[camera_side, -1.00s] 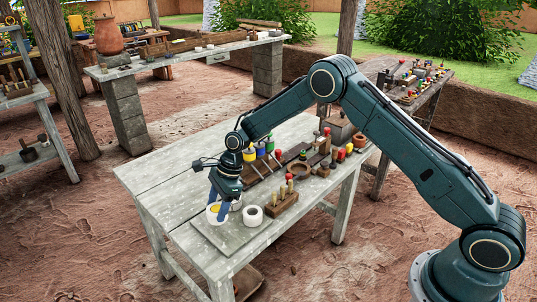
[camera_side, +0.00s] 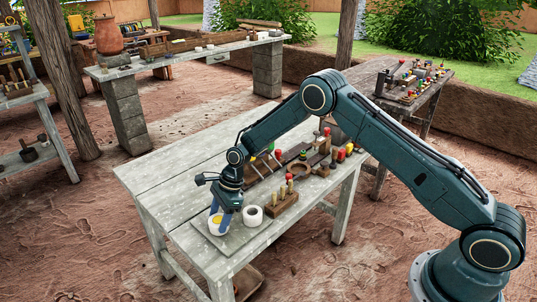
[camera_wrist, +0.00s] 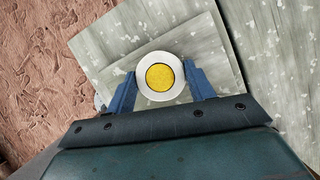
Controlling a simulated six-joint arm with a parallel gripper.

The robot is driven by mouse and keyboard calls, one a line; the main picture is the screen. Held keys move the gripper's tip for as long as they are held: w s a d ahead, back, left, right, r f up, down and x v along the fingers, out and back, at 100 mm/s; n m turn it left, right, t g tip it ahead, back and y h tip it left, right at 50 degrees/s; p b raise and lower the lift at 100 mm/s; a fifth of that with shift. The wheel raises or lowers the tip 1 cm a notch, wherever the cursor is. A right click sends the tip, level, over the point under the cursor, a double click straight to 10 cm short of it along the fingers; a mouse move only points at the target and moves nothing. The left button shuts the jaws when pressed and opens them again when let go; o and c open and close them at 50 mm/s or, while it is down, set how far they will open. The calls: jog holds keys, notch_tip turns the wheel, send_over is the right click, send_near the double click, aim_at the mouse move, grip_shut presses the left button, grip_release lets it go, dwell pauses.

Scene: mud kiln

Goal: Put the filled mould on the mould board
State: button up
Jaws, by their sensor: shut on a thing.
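The filled mould (camera_side: 219,224) is a round white mould with a yellow filling. It is between the fingers of my gripper (camera_side: 218,219), which is shut on it. In the wrist view the mould (camera_wrist: 159,76) sits upright between the two blue fingers of my gripper (camera_wrist: 162,85). The mould board (camera_side: 233,240) is a flat grey square board at the table's near corner. The mould is over the board near its left edge. In the wrist view the board (camera_wrist: 205,42) shows behind the mould. I cannot tell whether the mould touches it.
Another white round mould (camera_side: 253,215) stands on the right part of the board. A wooden block with upright tools (camera_side: 282,203) stands just right of it. Several tools and coloured items line the table's right side. The table's left part (camera_side: 180,165) is clear.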

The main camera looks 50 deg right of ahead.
jog(key=o, duration=1.1)
jog(key=shift+c, duration=0.2)
jog(key=shift+r, duration=0.1)
jog(key=v, duration=1.2)
